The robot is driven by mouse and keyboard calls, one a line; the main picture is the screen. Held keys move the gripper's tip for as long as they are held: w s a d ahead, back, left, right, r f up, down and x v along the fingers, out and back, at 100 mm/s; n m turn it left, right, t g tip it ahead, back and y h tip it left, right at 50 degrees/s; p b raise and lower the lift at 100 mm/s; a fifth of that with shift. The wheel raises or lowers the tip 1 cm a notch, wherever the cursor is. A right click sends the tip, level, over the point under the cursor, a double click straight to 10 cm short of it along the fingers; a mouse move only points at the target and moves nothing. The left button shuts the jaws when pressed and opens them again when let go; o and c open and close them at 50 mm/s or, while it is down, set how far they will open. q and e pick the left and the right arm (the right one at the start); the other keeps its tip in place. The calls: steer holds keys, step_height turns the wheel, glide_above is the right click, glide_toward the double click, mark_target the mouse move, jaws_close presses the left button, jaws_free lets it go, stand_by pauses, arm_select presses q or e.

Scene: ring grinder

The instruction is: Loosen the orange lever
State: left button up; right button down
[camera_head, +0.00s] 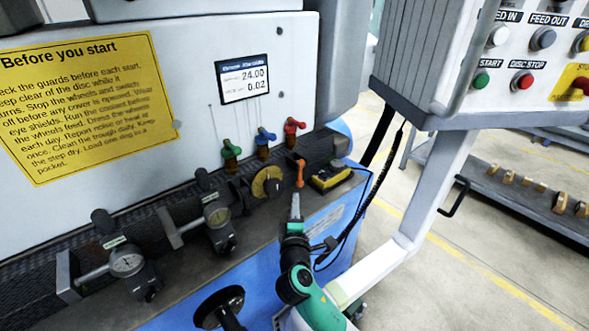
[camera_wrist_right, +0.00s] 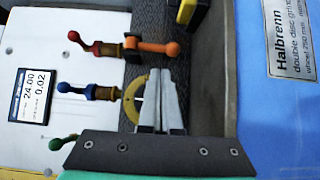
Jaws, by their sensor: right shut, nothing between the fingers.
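The orange lever (camera_head: 300,173) stands on the machine's dark ledge in the head view, below the red valve handle. In the right wrist view the orange lever (camera_wrist_right: 155,47) is a short bar with a rounded knob at its right end. My right gripper (camera_head: 296,198) comes up from below, its fingertips just under the lever in the picture. In the right wrist view my right gripper (camera_wrist_right: 160,75) is shut and empty, and a gap shows between its tips and the lever. Contact is not visible. My left gripper is not in view.
Red (camera_head: 292,126), blue (camera_head: 265,136) and green (camera_head: 231,149) valve handles stand close by. A round yellow dial (camera_head: 267,183) is left of my right gripper, and a yellow device (camera_head: 331,178) is right of the lever. A control box (camera_head: 520,60) hangs at the upper right.

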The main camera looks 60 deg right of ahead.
mark_target(300, 174)
steer(key=shift+w+a, duration=0.15)
steer(key=shift+w, duration=0.15)
steer(key=shift+s+d, duration=0.1)
steer(key=shift+d, duration=0.1)
steer(key=shift+w+d+f+b, duration=0.1)
steer(key=shift+w+d+b, duration=0.1)
steer(key=shift+d+b, duration=0.15)
steer(key=b+x, duration=0.3)
steer(key=x, duration=0.5)
steer(key=shift+w+d, duration=0.1)
steer(key=shift+w, duration=0.1)
steer(key=shift+w+d, duration=0.15)
steer(key=shift+d, duration=0.1)
steer(key=shift+r, duration=0.2)
